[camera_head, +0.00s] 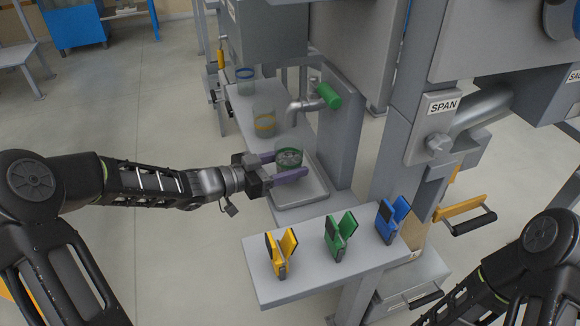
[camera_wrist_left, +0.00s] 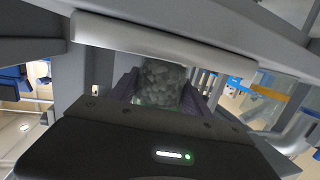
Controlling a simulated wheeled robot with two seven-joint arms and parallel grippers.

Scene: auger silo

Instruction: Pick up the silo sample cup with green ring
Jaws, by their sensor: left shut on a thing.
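The sample cup with the green ring (camera_head: 289,157) is a clear cup holding grey granular material. It is at the tray (camera_head: 300,194) on the grey shelf, below the spout with the green handle. My left gripper (camera_head: 283,166) reaches in from the left and is shut on this cup, one purple finger on each side. In the left wrist view the grey material (camera_wrist_left: 160,83) shows between the fingers. I cannot tell whether the cup touches the tray. My right arm shows at the lower right, but its gripper is out of view.
Yellow (camera_head: 280,253), green (camera_head: 340,236) and blue (camera_head: 392,219) clips stand on the front shelf (camera_head: 310,282). A spout (camera_head: 302,108) and grey post (camera_head: 340,130) are close by.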

